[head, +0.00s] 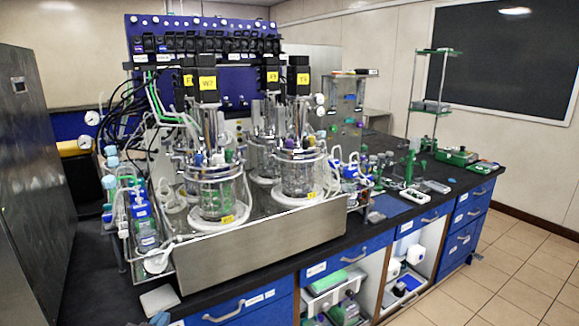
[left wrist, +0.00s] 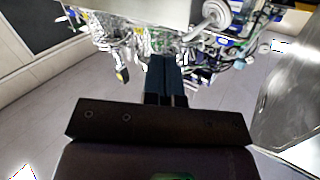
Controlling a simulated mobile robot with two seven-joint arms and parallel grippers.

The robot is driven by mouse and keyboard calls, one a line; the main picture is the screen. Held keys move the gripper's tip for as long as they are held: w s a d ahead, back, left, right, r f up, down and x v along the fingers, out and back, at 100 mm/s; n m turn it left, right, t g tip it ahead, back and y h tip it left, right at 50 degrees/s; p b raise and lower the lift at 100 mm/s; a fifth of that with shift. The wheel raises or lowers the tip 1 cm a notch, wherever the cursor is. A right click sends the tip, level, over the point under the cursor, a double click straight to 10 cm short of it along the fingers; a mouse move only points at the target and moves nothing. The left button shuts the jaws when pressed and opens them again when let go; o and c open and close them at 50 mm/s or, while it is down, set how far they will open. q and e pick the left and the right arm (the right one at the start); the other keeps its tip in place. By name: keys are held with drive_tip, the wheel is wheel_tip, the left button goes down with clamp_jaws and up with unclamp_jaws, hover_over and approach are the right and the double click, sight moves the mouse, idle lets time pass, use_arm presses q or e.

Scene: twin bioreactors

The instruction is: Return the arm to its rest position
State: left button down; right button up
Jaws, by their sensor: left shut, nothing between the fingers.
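My left gripper (left wrist: 166,62) shows in the left wrist view. Its two dark fingers are side by side, shut with nothing held between them. They point toward the lab equipment at the top of that view, and I cannot tell the distance to it. I cannot make out either arm or gripper in the head view. My right gripper is in neither view.
A black bench (head: 400,216) carries a steel tray (head: 262,246) with glass bioreactors, including a front left vessel (head: 216,188) and a front right vessel (head: 297,174). Tubing and bottles crowd its left end. Open tiled floor (head: 530,262) lies at the right.

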use_arm(q)
drive_tip(key=s+f+n+g+y, duration=0.1)
drive_tip(key=s+f+g, duration=0.4)
drive_tip(key=s+f, duration=1.2)
drive_tip(key=s+a+n, duration=0.1)
drive_tip(key=s, duration=0.3)
drive_tip(key=shift+f+y, duration=0.2)
drive_tip(key=shift+y, duration=0.1)
idle(0.8)
